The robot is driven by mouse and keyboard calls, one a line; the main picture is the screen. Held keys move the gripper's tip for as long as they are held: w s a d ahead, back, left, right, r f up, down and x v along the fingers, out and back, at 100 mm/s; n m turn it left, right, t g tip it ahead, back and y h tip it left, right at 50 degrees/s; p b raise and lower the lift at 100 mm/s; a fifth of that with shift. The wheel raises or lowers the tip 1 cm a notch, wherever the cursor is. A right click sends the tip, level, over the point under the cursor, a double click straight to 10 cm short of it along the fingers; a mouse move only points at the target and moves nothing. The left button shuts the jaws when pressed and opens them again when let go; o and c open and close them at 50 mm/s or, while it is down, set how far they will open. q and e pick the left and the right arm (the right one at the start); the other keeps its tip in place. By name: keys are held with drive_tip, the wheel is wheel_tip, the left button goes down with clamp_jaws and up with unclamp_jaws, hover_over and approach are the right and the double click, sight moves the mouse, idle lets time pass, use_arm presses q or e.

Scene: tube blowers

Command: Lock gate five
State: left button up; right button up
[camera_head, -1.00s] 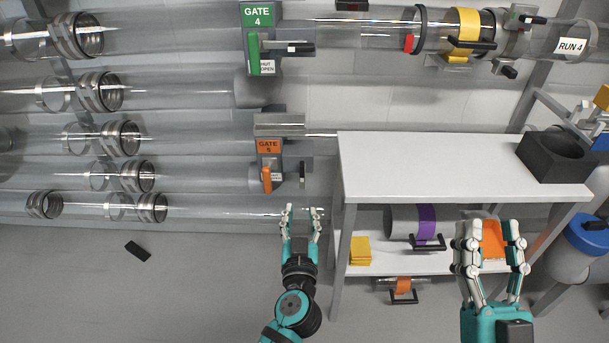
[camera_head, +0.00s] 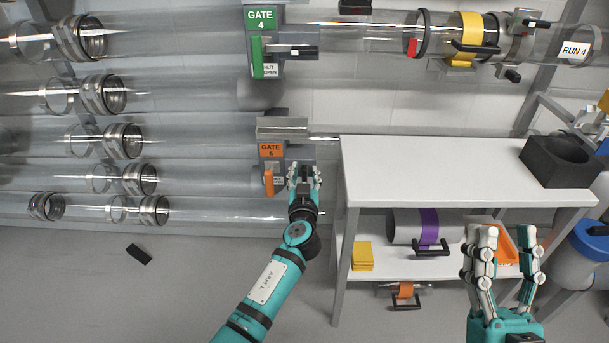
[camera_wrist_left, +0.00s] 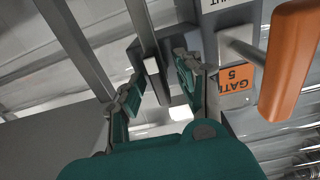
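Gate five has an orange sign (camera_head: 271,151) on a grey housing, with an orange handle (camera_head: 268,182) hanging below it. In the left wrist view the sign (camera_wrist_left: 238,77) is upside down and the handle (camera_wrist_left: 290,58) is large at the right. My left gripper (camera_head: 304,172) is just right of the handle. Its fingers are apart in the wrist view (camera_wrist_left: 155,95), with a pale-faced grey bar (camera_wrist_left: 153,78) between and beyond them; contact is not clear. My right gripper (camera_head: 504,235) has its fingers spread at the lower shelf. An orange object (camera_head: 506,248) shows between them; whether it is held is unclear.
A white-topped bench (camera_head: 450,165) stands right of the gate, close to my left gripper. Its lower shelf holds a purple-banded tube (camera_head: 428,226) and yellow pieces (camera_head: 362,257). Gate four (camera_head: 262,18) is above, with a green handle. Clear tubes run left.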

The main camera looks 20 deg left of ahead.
use_arm(q)
drive_tip(key=shift+c, duration=0.4)
clamp_jaws()
drive_tip(key=shift+a, duration=0.1)
